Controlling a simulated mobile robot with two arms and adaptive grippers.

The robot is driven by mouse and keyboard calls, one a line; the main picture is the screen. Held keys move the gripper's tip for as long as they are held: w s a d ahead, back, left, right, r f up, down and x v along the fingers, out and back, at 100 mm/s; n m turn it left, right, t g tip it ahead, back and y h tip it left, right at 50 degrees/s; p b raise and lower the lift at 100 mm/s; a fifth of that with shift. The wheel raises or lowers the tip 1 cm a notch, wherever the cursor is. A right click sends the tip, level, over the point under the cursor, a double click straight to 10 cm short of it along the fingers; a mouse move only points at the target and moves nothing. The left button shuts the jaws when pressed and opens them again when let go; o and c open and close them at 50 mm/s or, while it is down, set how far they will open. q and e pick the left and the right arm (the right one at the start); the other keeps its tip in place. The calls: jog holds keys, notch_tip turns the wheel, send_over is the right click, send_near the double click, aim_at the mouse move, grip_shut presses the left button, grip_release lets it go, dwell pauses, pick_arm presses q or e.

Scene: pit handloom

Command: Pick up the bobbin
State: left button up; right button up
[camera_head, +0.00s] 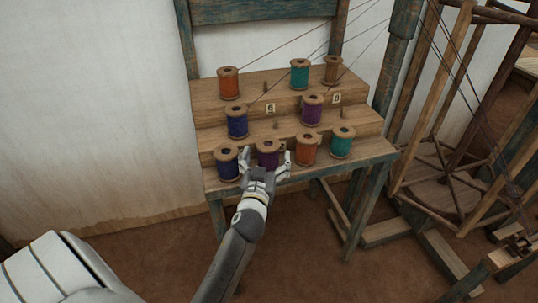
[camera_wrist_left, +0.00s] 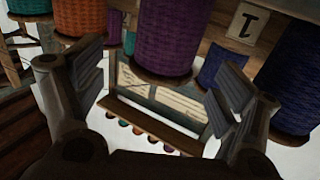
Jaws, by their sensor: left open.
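Wooden bobbins with coloured thread stand on a stepped wooden rack. A purple bobbin (camera_head: 267,147) is in the front row, between a blue one (camera_head: 227,163) and an orange one (camera_head: 306,148). My left gripper (camera_head: 266,160) is open at the front row, with a finger on either side of the purple bobbin and partly covering it. In the left wrist view the purple bobbin (camera_wrist_left: 166,38) stands between and beyond the spread fingers (camera_wrist_left: 160,85). Whether they touch it cannot be told. The task does not say which bobbin. My right gripper is not seen.
A teal bobbin (camera_head: 342,142) ends the front row. Behind are blue (camera_head: 237,121) and purple (camera_head: 312,110) bobbins, then orange (camera_head: 229,83), teal (camera_head: 300,74) and brown (camera_head: 332,70) ones. Threads run up from the rack. A wooden frame (camera_head: 440,150) stands at right.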

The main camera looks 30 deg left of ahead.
pick_arm(q)
jog(key=p+x, duration=0.1)
jog(key=x, duration=0.4)
jog(key=shift+a+r, duration=0.1)
jog(key=shift+r, duration=0.05)
jog(key=shift+s, duration=0.1)
jog(key=c, duration=1.2)
